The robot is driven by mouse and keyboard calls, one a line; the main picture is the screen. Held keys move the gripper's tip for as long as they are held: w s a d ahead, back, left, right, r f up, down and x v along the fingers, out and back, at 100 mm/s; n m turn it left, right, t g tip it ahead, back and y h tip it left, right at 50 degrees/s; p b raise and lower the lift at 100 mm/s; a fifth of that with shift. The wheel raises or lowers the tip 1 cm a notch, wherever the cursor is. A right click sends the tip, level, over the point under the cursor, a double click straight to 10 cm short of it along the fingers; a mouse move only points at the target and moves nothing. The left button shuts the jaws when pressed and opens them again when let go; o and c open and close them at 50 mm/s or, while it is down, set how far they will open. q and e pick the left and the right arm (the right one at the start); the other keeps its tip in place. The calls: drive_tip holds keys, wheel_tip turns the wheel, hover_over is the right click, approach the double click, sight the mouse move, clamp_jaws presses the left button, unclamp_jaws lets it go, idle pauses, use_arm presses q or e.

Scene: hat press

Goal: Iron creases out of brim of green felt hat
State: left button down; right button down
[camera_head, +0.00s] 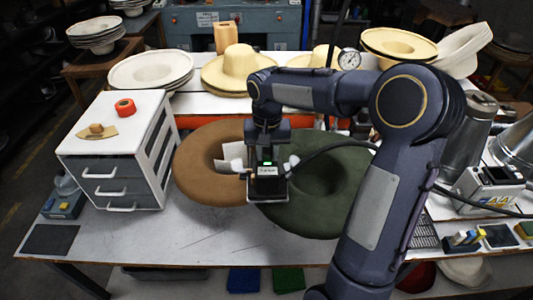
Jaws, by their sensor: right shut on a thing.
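The green felt hat (325,215) lies on the grey worktable, crown hollow facing up, right of the table's middle. A brown felt hat (200,160) lies against its left side. My right gripper (265,168) comes down from the right, over where the two brims meet. It is shut on a dark hand iron (268,189) with a pale plate edge and a black hose running right. The iron is over the left brim of the green hat; I cannot tell whether it touches. My arm hides part of the green hat's right side. My left gripper is out of view.
A white drawer unit (108,135) stands left on the worktable (180,240). Pale hats (240,65) line the back shelf. A labelled box (490,185) and metal cans (475,130) stand right.

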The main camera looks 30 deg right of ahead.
sight(267, 149)
drive_tip(key=shift+s+a+r, duration=0.15)
drive_tip(key=shift+s+r+p, duration=0.1)
drive_tip(key=shift+p, duration=0.2)
drive_tip(key=shift+r, duration=0.75)
drive_tip(key=shift+r+p, duration=0.1)
drive_tip(key=shift+p, duration=0.25)
drive_tip(key=shift+r+p, duration=0.5)
drive_tip(key=shift+r, duration=0.2)
drive_tip(key=shift+r+p, duration=0.85)
drive_tip(key=shift+r, duration=1.4)
